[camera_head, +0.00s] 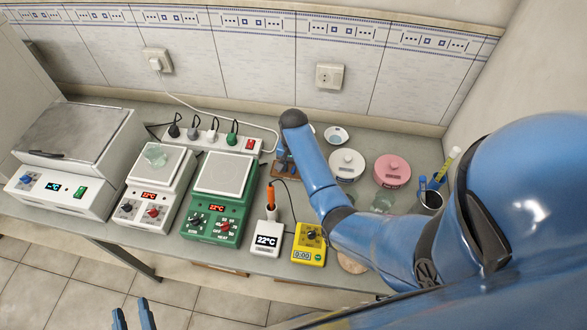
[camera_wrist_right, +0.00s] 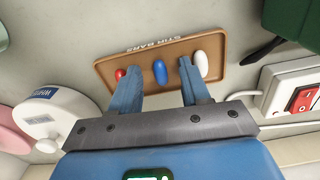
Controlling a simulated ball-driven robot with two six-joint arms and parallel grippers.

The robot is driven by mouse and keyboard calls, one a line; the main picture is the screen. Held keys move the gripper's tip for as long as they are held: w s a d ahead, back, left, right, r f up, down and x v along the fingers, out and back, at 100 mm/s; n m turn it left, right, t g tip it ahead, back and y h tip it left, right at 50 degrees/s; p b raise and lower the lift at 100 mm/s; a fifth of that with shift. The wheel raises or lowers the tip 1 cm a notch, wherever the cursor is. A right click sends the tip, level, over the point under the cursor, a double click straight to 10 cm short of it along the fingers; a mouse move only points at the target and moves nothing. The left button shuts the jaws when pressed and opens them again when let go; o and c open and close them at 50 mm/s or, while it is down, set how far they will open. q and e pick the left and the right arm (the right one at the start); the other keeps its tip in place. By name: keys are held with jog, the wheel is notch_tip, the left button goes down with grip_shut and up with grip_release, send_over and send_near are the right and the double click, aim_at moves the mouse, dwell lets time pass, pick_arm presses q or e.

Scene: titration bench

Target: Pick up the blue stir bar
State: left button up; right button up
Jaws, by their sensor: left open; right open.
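The blue stir bar (camera_wrist_right: 160,72) lies on the brown stir-bar tray (camera_wrist_right: 148,50), between a red bar (camera_wrist_right: 120,74) and a white bar (camera_wrist_right: 200,65). My right gripper (camera_wrist_right: 158,80) is open, with one finger on each side of the blue bar in the picture. One fingertip is close to the red bar, the other close to the white bar. Contact and height above the tray cannot be told. In the head view my arm partly covers the tray (camera_head: 288,173), and the bars cannot be made out. My left gripper (camera_head: 132,314) is open and empty at the lower left, over the floor.

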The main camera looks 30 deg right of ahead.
grip_shut()
jog(key=shift+r, duration=0.1)
dwell(0.4)
jog(key=shift+r, duration=0.75)
notch_tip(320, 180, up, 8)
notch_tip(320, 180, up, 8)
jog(key=p, duration=0.7)
send_over(293, 169)
jog(key=shift+s+r+p, duration=0.1)
jog(key=shift+r+p, duration=1.1)
jog(key=shift+p, duration=0.05)
jog(key=shift+d, duration=0.1)
